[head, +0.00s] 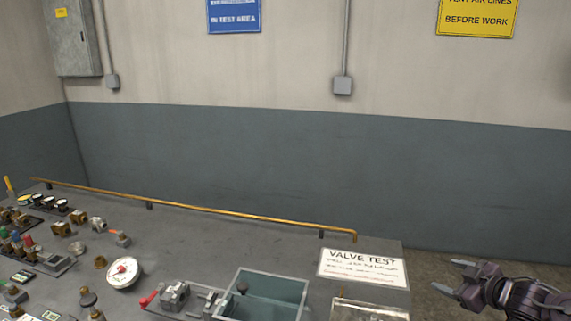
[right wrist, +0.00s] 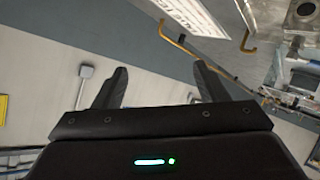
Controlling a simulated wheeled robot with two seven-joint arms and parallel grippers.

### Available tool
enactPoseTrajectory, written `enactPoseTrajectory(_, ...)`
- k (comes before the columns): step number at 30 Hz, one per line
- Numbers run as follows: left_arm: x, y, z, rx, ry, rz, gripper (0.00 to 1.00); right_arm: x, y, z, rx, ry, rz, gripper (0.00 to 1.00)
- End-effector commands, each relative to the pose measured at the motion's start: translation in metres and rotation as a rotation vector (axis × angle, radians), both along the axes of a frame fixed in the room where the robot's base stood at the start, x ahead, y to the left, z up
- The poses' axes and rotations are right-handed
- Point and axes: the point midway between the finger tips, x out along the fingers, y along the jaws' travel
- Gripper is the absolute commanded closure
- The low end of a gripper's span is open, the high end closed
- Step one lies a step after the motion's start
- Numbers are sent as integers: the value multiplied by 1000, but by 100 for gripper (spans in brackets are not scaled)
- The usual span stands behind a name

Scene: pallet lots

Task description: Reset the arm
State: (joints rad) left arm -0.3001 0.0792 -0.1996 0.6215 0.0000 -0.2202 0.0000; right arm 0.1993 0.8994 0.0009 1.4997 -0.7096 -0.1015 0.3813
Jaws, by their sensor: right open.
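My right gripper (head: 450,276) is at the right side of the head view, off the right end of the bench. Its two fingers are apart with nothing between them, and they point to the left. My left gripper is in neither view.
A grey bench (head: 215,224) holds a VALVE TEST sign (head: 362,268), an open grey-green bin (head: 262,293), a white gauge (head: 123,272), a red-handled valve (head: 150,299) and several fittings. A brass pipe (head: 200,207) runs along its back edge. Floor shows right of the bench.

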Motion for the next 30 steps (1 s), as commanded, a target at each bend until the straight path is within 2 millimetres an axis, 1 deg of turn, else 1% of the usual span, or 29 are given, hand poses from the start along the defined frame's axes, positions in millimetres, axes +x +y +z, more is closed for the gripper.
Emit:
enactPoseTrajectory(1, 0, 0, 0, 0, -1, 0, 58, 13, -17, 17, -49, -83, -53, 34)
enactPoseTrajectory(4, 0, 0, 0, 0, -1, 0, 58, 30, -52, 53, -155, -237, -167, 34)
enactPoseTrajectory(7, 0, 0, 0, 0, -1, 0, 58, 37, -85, 86, -248, -358, -283, 34)
enactPoseTrajectory(9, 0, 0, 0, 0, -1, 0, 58, 37, -107, 107, -309, -429, -363, 34)
enactPoseTrajectory(11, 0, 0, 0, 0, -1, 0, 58, 35, -125, 125, -359, -482, -431, 34)
enactPoseTrajectory(12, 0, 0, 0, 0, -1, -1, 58, 33, -130, 114, -367, -472, -455, 34)
enactPoseTrajectory(13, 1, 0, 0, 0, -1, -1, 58, 32, -130, 94, -353, -440, -457, 34)
enactPoseTrajectory(14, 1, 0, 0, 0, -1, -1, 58, 31, -131, 79, -344, -416, -460, 34)
enactPoseTrajectory(15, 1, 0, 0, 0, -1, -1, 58, 29, -132, 58, -332, -384, -467, 34)
enactPoseTrajectory(17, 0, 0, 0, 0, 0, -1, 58, 24, -133, 27, -315, -337, -477, 34)
enactPoseTrajectory(18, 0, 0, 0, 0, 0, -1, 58, 21, -133, 6, -304, -303, -483, 34)
enactPoseTrajectory(20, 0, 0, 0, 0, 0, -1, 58, 13, -131, -30, -285, -248, -493, 34)
enactPoseTrajectory(21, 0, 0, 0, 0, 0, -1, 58, 7, -130, -56, -273, -207, -500, 34)
enactPoseTrajectory(22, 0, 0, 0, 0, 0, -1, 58, 1, -128, -75, -263, -177, -505, 34)
enactPoseTrajectory(23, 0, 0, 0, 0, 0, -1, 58, -5, -126, -96, -253, -144, -510, 34)
enactPoseTrajectory(24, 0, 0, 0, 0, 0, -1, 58, -15, -122, -125, -240, -98, -516, 34)
enactPoseTrajectory(26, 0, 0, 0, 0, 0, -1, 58, -32, -114, -167, -221, -29, -525, 34)
enactPoseTrajectory(27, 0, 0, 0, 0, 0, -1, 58, -45, -108, -195, -208, 17, -531, 34)
enactPoseTrajectory(29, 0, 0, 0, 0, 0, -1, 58, -66, -98, -235, -190, 87, -539, 34)
enactPoseTrajectory(30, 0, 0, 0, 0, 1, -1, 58, -81, -90, -261, -179, 132, -542, 34)
